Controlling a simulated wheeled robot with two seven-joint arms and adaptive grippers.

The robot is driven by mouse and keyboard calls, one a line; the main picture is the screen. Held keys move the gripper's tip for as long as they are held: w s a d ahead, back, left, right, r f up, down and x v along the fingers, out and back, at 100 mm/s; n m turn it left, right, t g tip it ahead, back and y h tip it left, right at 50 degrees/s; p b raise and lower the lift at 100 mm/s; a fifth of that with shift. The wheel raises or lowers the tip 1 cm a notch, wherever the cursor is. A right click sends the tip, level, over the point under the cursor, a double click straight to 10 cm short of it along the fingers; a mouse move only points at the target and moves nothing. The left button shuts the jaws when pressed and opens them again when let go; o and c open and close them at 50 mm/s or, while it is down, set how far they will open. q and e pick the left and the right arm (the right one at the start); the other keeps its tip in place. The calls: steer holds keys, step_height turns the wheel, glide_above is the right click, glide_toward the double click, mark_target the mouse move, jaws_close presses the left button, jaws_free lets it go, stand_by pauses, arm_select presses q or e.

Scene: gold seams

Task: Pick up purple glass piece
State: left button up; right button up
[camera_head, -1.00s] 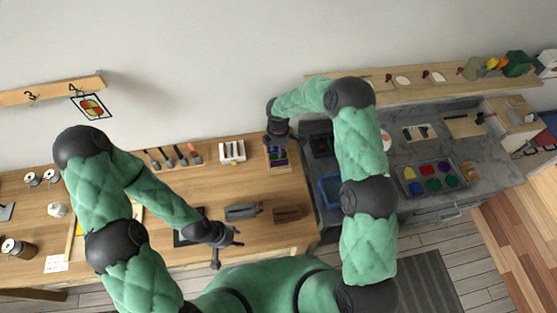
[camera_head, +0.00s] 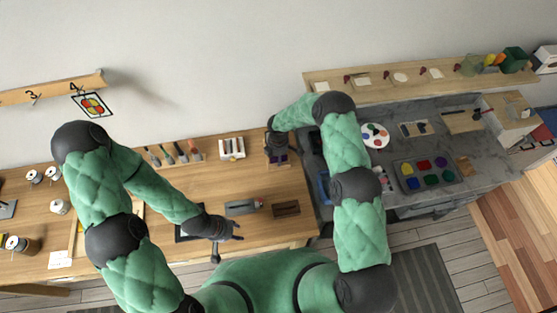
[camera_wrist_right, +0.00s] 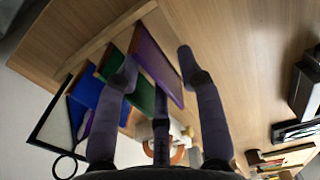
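The purple glass piece (camera_wrist_right: 157,66) is a thin flat pane in a wooden rack in the right wrist view. It lies between the spread fingers of my right gripper (camera_wrist_right: 158,70), which is open with visible room beside the pane. In the head view my right gripper (camera_head: 278,152) hangs over the rack at the back of the wooden table and hides most of it. Beside the purple pane are a green pane (camera_wrist_right: 145,97) and a blue pane (camera_wrist_right: 87,88). My left gripper (camera_head: 228,238) is open and empty near the table's front edge.
A small holder (camera_head: 232,148) and a tool rack (camera_head: 175,152) stand left of my right gripper. Pliers (camera_head: 242,207) and a dark wooden block (camera_head: 286,208) lie in front. The grey counter (camera_head: 420,150) with a colour tray (camera_head: 425,172) is to the right.

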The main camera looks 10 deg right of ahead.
steer(key=shift+c, duration=0.3)
jaws_close()
